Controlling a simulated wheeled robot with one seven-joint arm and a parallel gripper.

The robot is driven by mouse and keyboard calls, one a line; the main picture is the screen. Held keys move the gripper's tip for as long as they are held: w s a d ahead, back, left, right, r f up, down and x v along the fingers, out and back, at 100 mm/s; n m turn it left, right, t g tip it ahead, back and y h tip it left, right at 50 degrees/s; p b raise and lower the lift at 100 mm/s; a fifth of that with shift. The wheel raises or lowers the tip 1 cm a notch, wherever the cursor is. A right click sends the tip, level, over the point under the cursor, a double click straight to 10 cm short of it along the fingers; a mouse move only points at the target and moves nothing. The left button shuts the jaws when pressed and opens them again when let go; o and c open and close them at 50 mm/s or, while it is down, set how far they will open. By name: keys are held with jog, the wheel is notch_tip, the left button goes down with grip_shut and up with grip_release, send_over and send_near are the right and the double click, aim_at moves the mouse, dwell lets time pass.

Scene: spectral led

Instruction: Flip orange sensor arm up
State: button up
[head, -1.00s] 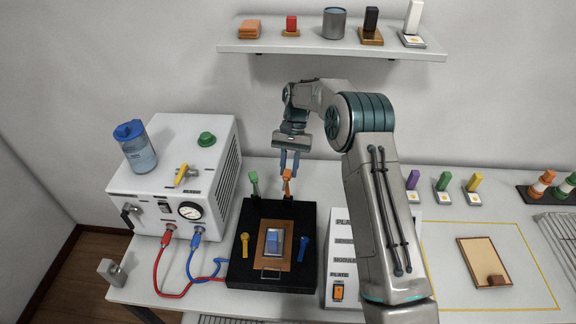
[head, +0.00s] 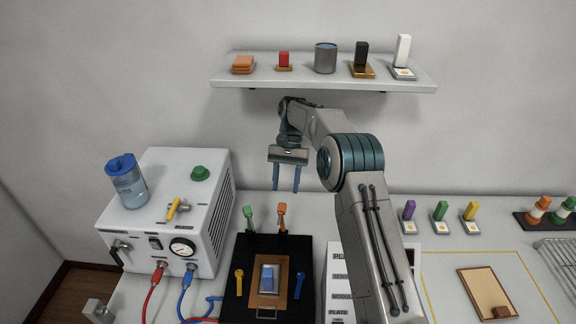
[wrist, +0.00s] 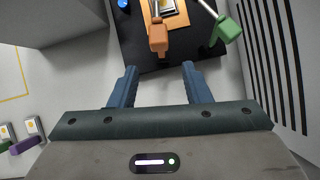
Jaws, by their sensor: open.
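The orange sensor arm (head: 282,214) stands raised at the back edge of the black box (head: 237,292), right beside the green sensor arm (head: 249,214), which is also raised. In the wrist view the orange arm's block end (wrist: 158,38) lies just beyond my fingertips, roughly between them, and the green arm (wrist: 228,28) is to its right. My gripper (head: 286,189) points down above and slightly behind the orange arm. Its two blue fingers (wrist: 160,78) are apart and empty, with a visible gap to the orange arm.
Yellow (head: 239,282) and blue (head: 299,284) arms lie low at the box's sides. A white machine (head: 205,218) with a water jug (head: 127,183) stands left, its red and blue cables in front. A shelf (head: 320,78) hangs above my gripper. Small coloured blocks stand right.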

jog(key=v, duration=0.6)
jog(key=shift+p, duration=0.3)
jog(key=shift+r, duration=0.1)
dwell(0.3)
